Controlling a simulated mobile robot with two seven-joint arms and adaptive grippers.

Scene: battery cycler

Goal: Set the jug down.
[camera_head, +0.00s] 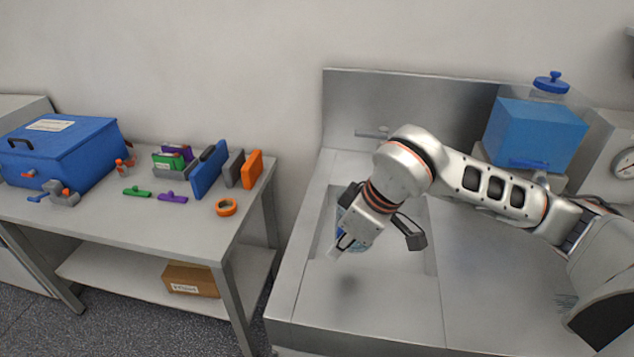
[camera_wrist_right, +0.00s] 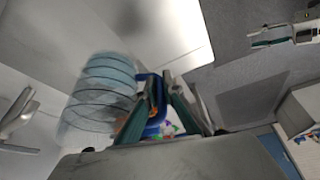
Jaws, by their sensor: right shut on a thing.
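The jug (camera_wrist_right: 100,95) is a clear, bluish ribbed vessel with a blue handle (camera_wrist_right: 152,100), seen in the wrist view. My right gripper (camera_wrist_right: 163,100) is shut on the handle, and the jug's body extends to the left of the fingers. In the head view my right gripper (camera_head: 352,236) points down over the sink basin (camera_head: 395,262). Only small bluish parts of the jug (camera_head: 343,243) show there, mostly hidden behind the gripper. I cannot tell whether the jug touches the basin.
A tap (camera_head: 371,133) stands at the back of the sink. A blue water tank (camera_head: 535,135) stands at the back right, near a dial (camera_head: 624,163). The table (camera_head: 150,235) at left carries a blue box (camera_head: 65,150) and small parts. The steel counter's front is clear.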

